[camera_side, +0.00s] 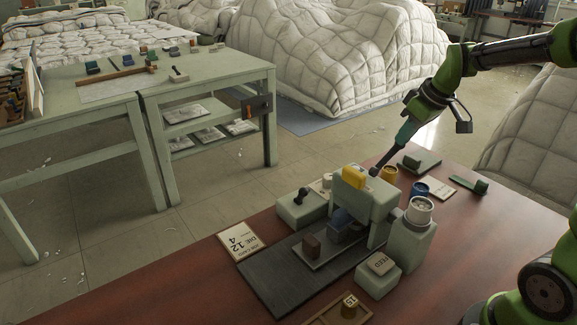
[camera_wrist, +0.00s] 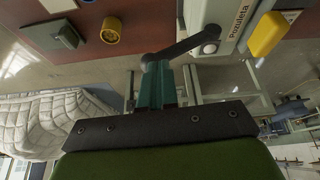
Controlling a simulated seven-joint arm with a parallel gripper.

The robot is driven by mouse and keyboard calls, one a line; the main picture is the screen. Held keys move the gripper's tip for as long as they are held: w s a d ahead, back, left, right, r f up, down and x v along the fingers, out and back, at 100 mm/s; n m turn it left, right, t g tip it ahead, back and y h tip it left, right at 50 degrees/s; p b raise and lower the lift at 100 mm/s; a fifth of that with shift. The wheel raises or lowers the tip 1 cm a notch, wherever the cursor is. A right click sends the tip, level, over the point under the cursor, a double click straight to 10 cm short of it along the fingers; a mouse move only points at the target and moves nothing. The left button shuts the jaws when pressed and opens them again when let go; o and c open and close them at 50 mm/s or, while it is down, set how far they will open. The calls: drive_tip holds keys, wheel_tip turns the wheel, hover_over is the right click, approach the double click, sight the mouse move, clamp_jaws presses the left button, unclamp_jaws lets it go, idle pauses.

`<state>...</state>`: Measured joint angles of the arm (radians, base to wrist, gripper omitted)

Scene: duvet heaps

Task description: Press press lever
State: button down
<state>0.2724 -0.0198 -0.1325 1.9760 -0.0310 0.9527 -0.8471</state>
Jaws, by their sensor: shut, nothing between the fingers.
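The press (camera_side: 352,206) is a pale green machine on a dark base plate on the red-brown table. It also shows at the top of the wrist view (camera_wrist: 228,22). Its lever (camera_side: 387,159) is a dark bar slanting up and right from the press head. In the wrist view the lever (camera_wrist: 182,48) runs from a round pivot to a rounded end by my fingertips. My gripper (camera_side: 403,138) has teal fingers, shut and empty, at the lever's outer end. In the wrist view the gripper (camera_wrist: 155,68) overlaps that end; I cannot tell whether they touch.
A yellow block (camera_side: 353,177) tops the press. Blue (camera_side: 419,190) and yellow (camera_side: 389,174) pots and dark green blocks (camera_side: 421,160) stand behind it. A pale block with a knob (camera_side: 302,208), a card (camera_side: 239,241) and a wooden tray (camera_side: 338,311) lie around the base plate.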

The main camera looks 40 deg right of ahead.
drive_tip(key=d+f+m+y, duration=0.1)
drive_tip(key=d+f+y, duration=0.2)
drive_tip(key=f+y, duration=0.1)
drive_tip(key=shift+d+f+y, duration=0.15)
drive_tip(key=shift+f+y, duration=0.25)
drive_tip(key=shift+f, duration=0.3)
idle(0.3)
drive_tip(key=shift+s, duration=0.1)
drive_tip(key=v, duration=1.4)
drive_tip(key=shift+w+a+r, duration=0.25)
drive_tip(key=shift+w+a, duration=0.05)
drive_tip(key=shift+a, duration=0.05)
